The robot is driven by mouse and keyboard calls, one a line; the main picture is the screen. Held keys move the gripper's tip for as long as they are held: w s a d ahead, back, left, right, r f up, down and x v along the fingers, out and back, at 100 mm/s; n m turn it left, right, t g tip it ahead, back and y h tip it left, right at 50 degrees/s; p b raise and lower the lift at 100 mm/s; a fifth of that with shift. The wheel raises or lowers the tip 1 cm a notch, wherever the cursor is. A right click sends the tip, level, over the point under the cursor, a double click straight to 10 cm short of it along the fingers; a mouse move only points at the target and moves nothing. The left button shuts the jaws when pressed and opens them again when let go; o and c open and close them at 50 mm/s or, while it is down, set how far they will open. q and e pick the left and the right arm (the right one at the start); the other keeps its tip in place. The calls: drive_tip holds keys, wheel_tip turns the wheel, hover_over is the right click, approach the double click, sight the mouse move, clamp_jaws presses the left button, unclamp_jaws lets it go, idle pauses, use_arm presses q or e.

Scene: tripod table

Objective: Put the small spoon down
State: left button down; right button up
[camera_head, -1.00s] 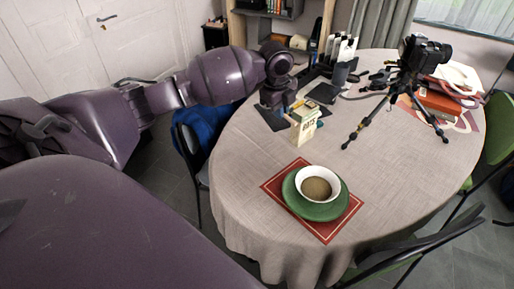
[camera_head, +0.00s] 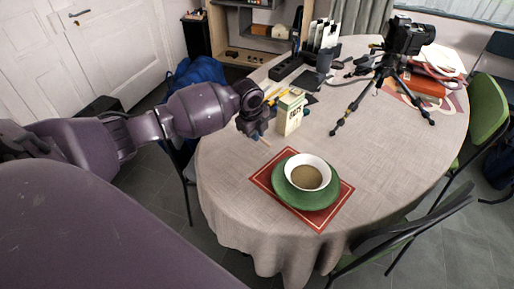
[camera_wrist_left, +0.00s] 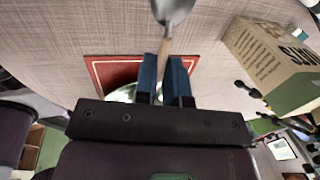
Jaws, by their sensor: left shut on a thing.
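My left gripper (camera_head: 258,135) is shut on the small spoon, above the left edge of the table, between the red placemat and the oats box. In the left wrist view the small spoon (camera_wrist_left: 172,12) has a grey metal bowl and a wooden handle. The blue fingers of my left gripper (camera_wrist_left: 165,62) grip the handle from both sides. Only a short bit of the handle shows in the head view (camera_head: 266,143). I cannot tell how high the spoon is above the cloth. My right gripper is out of view.
A white bowl (camera_head: 308,162) stands on a green plate (camera_head: 283,193) on the red placemat (camera_head: 321,222). The oats box (camera_head: 289,118) stands close to the gripper's right. A camera tripod (camera_head: 383,75) stands farther back. The tablecloth (camera_head: 228,165) is bare left of the placemat.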

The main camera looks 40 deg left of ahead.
sight(257, 154)
use_arm(q)
wheel_tip(257, 154, down, 2)
wheel_tip(257, 154, down, 4)
drive_tip(key=shift+f+b, duration=0.1)
drive_tip(key=shift+b, duration=0.4)
drive_tip(key=shift+f, duration=0.2)
drive_tip(key=shift+r, duration=0.1)
drive_tip(key=shift+f, duration=0.35)
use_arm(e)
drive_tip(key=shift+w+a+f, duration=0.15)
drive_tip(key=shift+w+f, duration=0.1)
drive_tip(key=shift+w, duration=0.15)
